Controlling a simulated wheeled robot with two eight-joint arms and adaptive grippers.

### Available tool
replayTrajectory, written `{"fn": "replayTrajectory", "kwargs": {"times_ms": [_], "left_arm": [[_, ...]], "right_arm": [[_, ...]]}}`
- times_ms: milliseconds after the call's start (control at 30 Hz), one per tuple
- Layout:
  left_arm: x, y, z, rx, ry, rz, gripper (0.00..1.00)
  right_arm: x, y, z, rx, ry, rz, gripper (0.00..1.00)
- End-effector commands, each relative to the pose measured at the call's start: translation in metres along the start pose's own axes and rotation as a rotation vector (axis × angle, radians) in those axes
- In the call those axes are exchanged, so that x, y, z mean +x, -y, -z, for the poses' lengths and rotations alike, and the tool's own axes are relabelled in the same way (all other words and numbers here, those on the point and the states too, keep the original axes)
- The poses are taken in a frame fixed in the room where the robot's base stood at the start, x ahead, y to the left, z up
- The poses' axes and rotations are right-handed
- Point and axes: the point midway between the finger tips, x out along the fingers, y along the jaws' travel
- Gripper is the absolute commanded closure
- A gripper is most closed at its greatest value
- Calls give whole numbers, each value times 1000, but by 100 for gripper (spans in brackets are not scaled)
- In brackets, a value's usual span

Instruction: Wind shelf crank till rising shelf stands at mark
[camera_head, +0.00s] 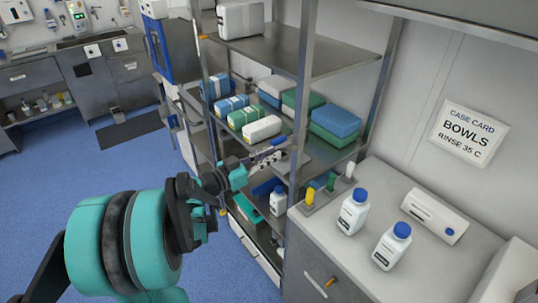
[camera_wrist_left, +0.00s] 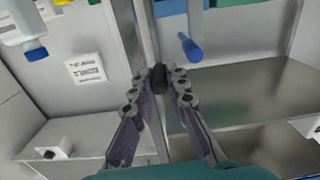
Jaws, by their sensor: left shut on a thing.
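My left arm comes in from the left in the head view, and its gripper (camera_head: 272,154) is at the front upright of a steel rack. In the left wrist view the two fingers (camera_wrist_left: 159,88) close on a dark knob (camera_wrist_left: 160,76), which looks like the crank's grip. The crank's arm and hub are mostly hidden by the gripper. The rack has a middle steel shelf (camera_head: 287,127) bearing blue, green and white packs; I cannot tell whether this is the rising shelf. I cannot make out a height mark. My right gripper is not in view.
A grey counter (camera_head: 322,236) right of the rack bears two white bottles (camera_head: 352,212) with blue caps and a white box (camera_head: 434,215). Yellow, green and white small items stand at its rack-side edge, close to my gripper. The blue floor at left is open.

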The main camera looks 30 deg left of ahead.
Motion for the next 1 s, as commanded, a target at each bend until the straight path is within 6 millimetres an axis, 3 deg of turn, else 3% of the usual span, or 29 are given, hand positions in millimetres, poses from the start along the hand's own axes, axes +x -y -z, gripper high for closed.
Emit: {"fn": "replayTrajectory", "kwargs": {"times_ms": [1000], "left_arm": [[0,-35,-20,-932,2,0,100]], "right_arm": [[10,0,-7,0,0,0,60]]}}
